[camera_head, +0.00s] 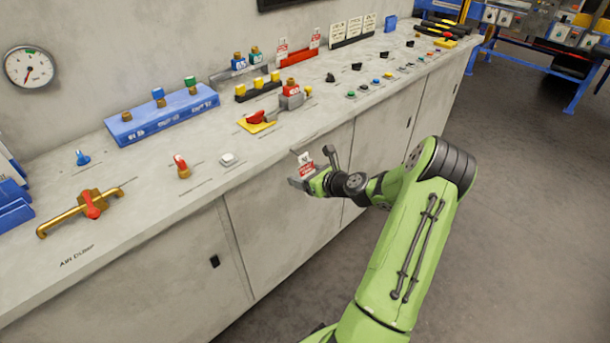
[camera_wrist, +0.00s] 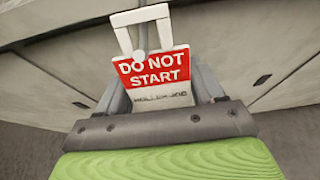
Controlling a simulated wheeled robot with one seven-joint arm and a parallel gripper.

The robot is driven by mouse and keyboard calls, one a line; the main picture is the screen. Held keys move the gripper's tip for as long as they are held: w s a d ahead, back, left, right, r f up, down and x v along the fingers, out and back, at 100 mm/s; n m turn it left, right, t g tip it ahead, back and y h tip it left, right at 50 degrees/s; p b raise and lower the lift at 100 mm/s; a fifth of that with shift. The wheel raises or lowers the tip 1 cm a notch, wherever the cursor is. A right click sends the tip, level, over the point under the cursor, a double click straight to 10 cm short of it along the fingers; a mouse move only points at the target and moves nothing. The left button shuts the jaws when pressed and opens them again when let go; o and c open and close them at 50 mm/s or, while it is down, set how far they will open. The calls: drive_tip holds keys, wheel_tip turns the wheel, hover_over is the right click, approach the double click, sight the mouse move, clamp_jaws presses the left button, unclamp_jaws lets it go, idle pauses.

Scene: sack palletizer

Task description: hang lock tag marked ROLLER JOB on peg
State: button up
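The lock tag (camera_head: 306,168) is a small red and white card with a pale loop on top. In the wrist view the tag (camera_wrist: 155,72) reads DO NOT START, with fainter ROLLER JOB lettering below. My gripper (camera_head: 313,169) has its fingers on either side of the tag and holds it upright, loop up, in front of the bench's front edge. In the wrist view my gripper (camera_wrist: 160,80) has a finger at each side edge of the card. Similar red and white tags (camera_head: 282,48) stand at a red rack (camera_head: 297,58) at the back. I cannot make out a bare peg.
The long grey bench (camera_head: 205,205) carries a blue block of padlocks (camera_head: 160,118), a yellow plate with a red handle (camera_head: 256,121), a brass valve (camera_head: 90,205) and several buttons. The floor (camera_head: 520,200) to the right is clear.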

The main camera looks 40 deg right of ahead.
drive_tip(key=o, duration=0.4)
drive_tip(key=p+v, duration=0.4)
drive_tip(key=v, duration=1.1)
drive_tip(key=shift+s+r, duration=0.2)
drive_tip(key=shift+s, duration=0.15)
drive_tip(key=shift+w, duration=0.1)
